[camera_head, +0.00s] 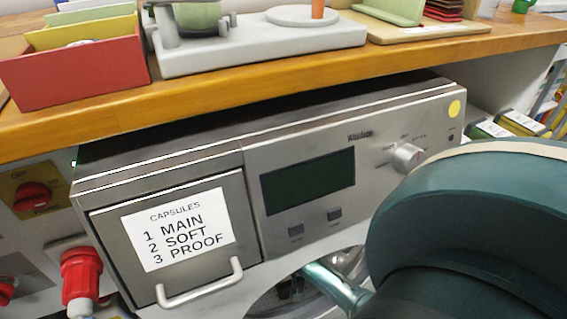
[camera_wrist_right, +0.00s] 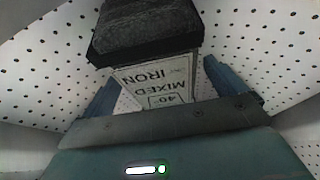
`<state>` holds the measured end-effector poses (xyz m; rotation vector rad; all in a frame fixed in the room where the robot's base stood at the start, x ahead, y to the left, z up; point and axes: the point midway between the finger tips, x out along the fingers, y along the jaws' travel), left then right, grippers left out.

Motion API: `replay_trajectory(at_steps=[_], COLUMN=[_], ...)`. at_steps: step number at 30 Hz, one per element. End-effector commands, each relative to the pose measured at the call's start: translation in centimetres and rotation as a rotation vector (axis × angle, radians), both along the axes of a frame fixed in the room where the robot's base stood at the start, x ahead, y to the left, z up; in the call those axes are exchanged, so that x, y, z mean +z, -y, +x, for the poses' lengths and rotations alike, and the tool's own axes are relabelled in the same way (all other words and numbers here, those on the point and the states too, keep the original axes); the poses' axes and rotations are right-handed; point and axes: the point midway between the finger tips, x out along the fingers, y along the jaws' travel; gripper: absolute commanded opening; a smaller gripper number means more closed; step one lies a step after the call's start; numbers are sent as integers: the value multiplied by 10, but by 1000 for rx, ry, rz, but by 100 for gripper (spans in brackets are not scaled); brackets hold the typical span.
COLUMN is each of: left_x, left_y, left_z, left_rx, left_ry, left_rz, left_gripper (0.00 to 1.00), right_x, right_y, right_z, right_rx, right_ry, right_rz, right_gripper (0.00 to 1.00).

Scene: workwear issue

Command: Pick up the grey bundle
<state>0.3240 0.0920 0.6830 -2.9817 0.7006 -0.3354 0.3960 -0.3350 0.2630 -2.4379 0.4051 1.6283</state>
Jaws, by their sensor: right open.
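The grey bundle (camera_wrist_right: 145,28) is a dark, soft-looking block at the top of the right wrist view, inside a white perforated drum. A white label (camera_wrist_right: 158,82) printed "MIXED IRON 40" shows upside down at its near side. My right gripper (camera_wrist_right: 161,75) is open, with one blue finger on each side of the label. I cannot tell whether the fingers touch anything. In the head view my teal right arm covers much of the washer's door opening (camera_head: 290,292), and the bundle is hidden there. My left gripper is not in view.
The perforated drum wall (camera_wrist_right: 270,50) surrounds the right gripper closely. The washer's front has a capsule drawer (camera_head: 110,235) with a handle and a control knob (camera_head: 408,156). A wooden counter (camera_head: 250,88) above carries a red box (camera_head: 75,75) and a grey stand (camera_head: 260,48).

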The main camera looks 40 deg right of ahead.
Motion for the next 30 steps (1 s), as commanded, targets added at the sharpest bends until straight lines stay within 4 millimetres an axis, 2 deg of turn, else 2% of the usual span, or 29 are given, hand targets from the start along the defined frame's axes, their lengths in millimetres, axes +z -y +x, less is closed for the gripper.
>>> replay_trajectory(at_steps=[2,21,30], left_x=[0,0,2], left_y=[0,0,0], left_z=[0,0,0], left_rx=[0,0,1], left_ry=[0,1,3], left_rz=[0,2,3], left_gripper=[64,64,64], right_x=[0,0,3], right_y=[0,0,0], right_z=[0,0,0], right_rx=[0,0,0], right_ry=[0,-1,1], right_rz=[0,0,0], right_gripper=[92,40,40])
